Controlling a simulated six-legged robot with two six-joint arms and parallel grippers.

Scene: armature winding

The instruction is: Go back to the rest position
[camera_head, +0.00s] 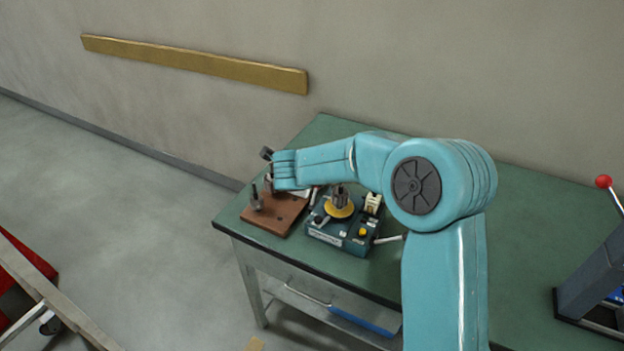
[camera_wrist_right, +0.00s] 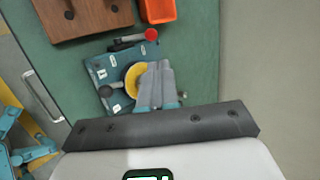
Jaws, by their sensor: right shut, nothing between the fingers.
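My right arm comes in at the lower right of the head view, bends at its elbow and reaches left over the green table. Its gripper cannot be made out clearly there, behind or beneath the arm. In the right wrist view my right gripper (camera_wrist_right: 155,70) has its grey fingers together, with nothing seen between them. The fingers appear in front of the yellow disc of a teal winding device (camera_head: 340,238), which also shows in the right wrist view (camera_wrist_right: 98,70). I cannot tell whether they touch it. My left gripper is in neither view.
The green table (camera_head: 525,215) carries a brown board (camera_head: 283,222) with upright posts and, in the wrist view, an orange bin (camera_wrist_right: 158,10). A dark lever device (camera_head: 590,280) with a red knob stands at the right. The wall is behind. Table between is fairly clear.

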